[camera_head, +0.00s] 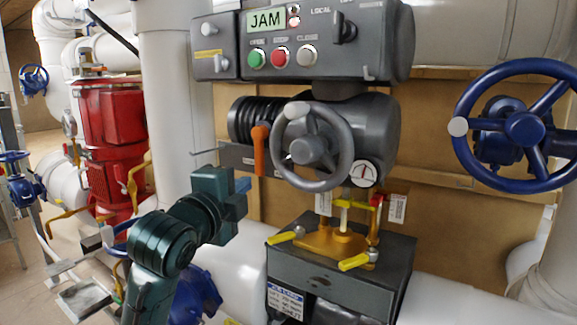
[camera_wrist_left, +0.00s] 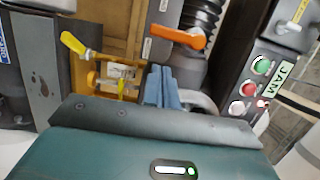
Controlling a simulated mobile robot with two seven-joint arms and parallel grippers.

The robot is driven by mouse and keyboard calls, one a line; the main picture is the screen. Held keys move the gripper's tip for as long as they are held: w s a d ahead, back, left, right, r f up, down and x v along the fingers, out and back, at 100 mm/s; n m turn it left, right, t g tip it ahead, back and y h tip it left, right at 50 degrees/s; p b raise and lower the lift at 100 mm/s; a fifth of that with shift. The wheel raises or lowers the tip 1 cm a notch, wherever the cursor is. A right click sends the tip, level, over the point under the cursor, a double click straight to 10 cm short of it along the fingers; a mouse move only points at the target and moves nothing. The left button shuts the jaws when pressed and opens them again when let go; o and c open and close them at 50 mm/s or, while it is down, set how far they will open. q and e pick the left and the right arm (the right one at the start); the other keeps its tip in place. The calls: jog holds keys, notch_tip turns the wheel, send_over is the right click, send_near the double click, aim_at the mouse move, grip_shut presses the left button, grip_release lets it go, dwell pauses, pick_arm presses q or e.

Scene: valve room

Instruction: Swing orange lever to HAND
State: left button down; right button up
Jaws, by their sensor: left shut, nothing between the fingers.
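The orange lever (camera_head: 261,152) hangs almost straight down from its pivot on the grey actuator (camera_head: 365,135), left of the grey handwheel (camera_head: 316,148). The lever also shows in the left wrist view (camera_wrist_left: 178,36), beyond the fingertips. My left gripper (camera_head: 242,186) is shut and empty, just below and left of the lever's lower end, apart from it as far as I can tell. Its blue fingers also show in the wrist view (camera_wrist_left: 163,84). No HAND label is readable. My right gripper is not in view.
Above is a control box (camera_head: 225,45) with a JAM display (camera_head: 266,19) and green, red and white buttons. Yellow-handled valves (camera_head: 355,262) stand on the dark box (camera_head: 395,262) below. A blue handwheel (camera_head: 524,128) is at right, and a red motor (camera_head: 108,150) at left.

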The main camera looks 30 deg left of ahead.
aim_at(261, 168)
pick_arm(q)
jog(key=w, duration=0.3)
jog(key=w+a+p, duration=0.1)
jog(key=w, duration=0.5)
jog(key=shift+w+a+r+p, duration=0.25)
jog(key=shift+w+a+p, duration=0.05)
jog(key=shift+a+p, duration=0.05)
jog(key=shift+a, duration=0.1)
dwell(0.3)
